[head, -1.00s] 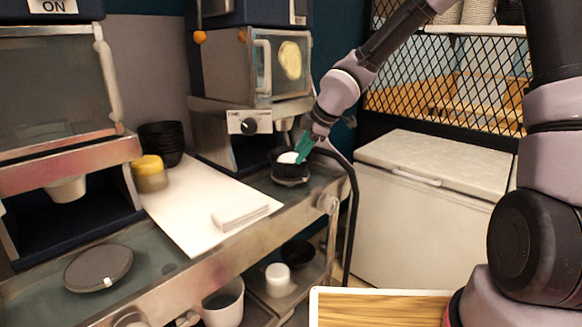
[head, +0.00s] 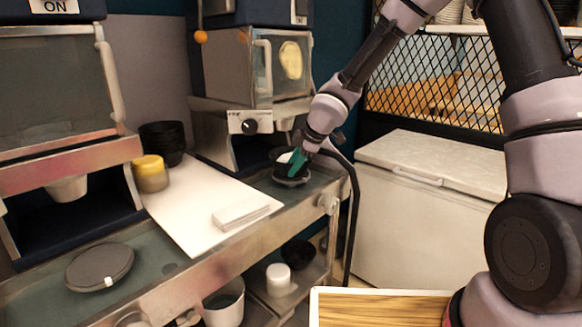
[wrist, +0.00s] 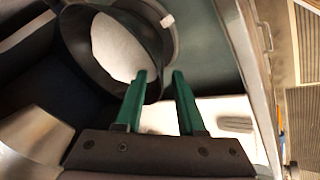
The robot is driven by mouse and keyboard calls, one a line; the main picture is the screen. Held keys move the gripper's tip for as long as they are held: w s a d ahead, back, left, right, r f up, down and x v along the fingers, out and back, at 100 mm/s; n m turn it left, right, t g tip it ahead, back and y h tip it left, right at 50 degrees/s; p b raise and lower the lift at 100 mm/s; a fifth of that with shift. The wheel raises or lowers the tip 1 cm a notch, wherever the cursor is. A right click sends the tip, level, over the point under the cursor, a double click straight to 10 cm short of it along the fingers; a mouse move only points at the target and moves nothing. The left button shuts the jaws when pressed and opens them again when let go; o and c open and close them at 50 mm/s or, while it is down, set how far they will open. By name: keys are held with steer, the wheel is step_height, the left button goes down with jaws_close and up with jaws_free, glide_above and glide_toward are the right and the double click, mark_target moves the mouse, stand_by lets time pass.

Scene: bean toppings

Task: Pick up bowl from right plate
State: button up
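The black bowl (head: 277,160) with white contents sits on the right plate (head: 291,181), under the right machine. In the wrist view the bowl (wrist: 149,38) fills the upper left, and part of the dark plate's edge (wrist: 173,42) with a pale tag shows beside it. My gripper (head: 297,163) has green fingers and is at the bowl's right side. In the wrist view my gripper (wrist: 159,74) is open, with a gap between its fingers. The left fingertip overlaps the bowl's opening and the right one is outside the rim. Contact is unclear.
A second dark plate (head: 100,267) lies empty on the left counter. A white board (head: 195,205), a yellow-lidded jar (head: 150,173) and stacked black bowls (head: 162,140) stand between the machines. A white chest freezer (head: 425,215) is at the right.

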jaws_close()
stand_by(1.3)
